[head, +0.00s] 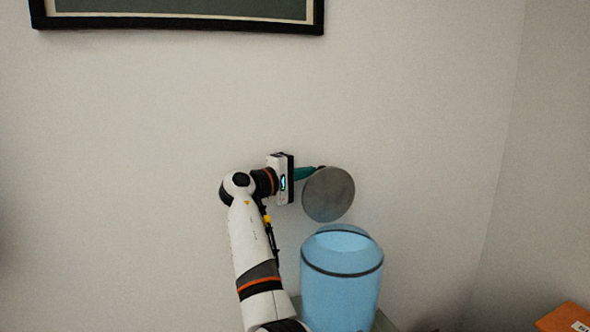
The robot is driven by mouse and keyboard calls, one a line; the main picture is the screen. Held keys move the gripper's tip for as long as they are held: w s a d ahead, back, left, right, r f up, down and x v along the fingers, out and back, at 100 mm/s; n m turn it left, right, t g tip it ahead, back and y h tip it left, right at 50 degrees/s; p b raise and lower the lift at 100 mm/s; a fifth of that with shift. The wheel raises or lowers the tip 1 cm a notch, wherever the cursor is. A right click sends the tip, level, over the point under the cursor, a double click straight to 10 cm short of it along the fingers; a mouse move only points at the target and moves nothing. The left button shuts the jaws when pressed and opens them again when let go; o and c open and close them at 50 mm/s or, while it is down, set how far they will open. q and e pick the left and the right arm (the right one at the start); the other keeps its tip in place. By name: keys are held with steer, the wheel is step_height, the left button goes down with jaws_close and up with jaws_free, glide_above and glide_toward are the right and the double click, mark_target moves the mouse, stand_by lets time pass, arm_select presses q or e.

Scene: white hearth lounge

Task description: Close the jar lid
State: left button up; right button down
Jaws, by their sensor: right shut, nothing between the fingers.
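The jar (340,290) is a light blue, see-through vessel with a dark band below its rim, upright at the lower middle right of the head view. Its mouth is uncovered. The lid (328,195) is a grey round disc standing steeply tilted above the back of the jar's mouth. My right gripper (314,171) reaches in from the left at the height of the lid's upper edge. Its teal fingers are shut with nothing between them, and the tips are partly hidden at the lid's upper left edge. I cannot tell whether they touch it. My left gripper is out of view.
The jar stands on a grey surface (382,322), mostly hidden. A white wall is close behind, with a dark picture frame (180,23) on it. An orange object (563,318) lies at the bottom right corner.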

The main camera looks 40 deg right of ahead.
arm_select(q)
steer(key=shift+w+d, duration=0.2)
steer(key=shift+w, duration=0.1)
arm_select(e)
steer(key=shift+s, duration=0.1)
steer(key=shift+d, duration=0.1)
